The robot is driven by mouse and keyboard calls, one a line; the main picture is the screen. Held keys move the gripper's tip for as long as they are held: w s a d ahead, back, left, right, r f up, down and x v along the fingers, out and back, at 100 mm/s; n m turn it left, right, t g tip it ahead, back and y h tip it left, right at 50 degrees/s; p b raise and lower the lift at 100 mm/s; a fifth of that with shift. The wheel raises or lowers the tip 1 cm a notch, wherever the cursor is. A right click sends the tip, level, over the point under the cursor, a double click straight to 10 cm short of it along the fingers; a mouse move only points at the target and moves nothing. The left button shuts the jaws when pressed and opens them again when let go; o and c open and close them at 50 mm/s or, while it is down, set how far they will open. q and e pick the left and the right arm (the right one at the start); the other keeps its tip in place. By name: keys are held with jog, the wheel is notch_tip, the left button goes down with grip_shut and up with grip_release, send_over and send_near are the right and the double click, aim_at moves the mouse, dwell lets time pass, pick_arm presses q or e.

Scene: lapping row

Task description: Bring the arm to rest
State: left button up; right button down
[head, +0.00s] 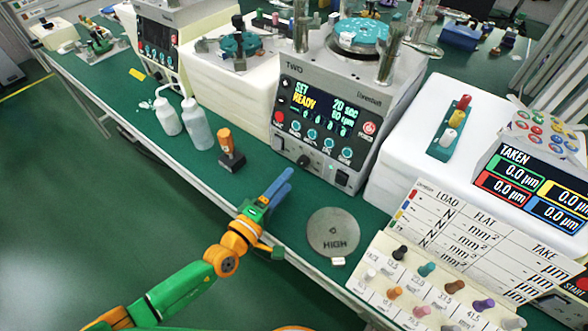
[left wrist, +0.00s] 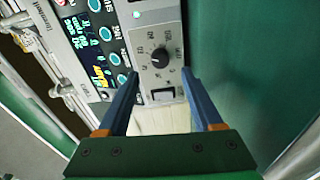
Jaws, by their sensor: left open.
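My left arm (head: 185,286), green and orange, comes in from the lower left and reaches over the front edge of the bench. My left gripper (head: 277,187) has blue fingers and is empty. It hangs in front of the grey lapping machine marked TWO (head: 316,122). In the left wrist view its two fingers (left wrist: 160,88) stand apart with nothing between them. Beyond them is the machine's panel with a black knob (left wrist: 160,57) and a switch (left wrist: 163,94). My right gripper is not in view.
A round plate marked HIGH (head: 333,233) lies right of my gripper. An orange-handled tool (head: 230,148) and white bottles (head: 197,124) stand to the left. A chart board with pegs (head: 452,262) is at the right. Open floor (head: 60,190) lies left of the bench.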

pick_arm(q)
jog(key=shift+s+a, duration=0.25)
jog(key=shift+s, duration=0.2)
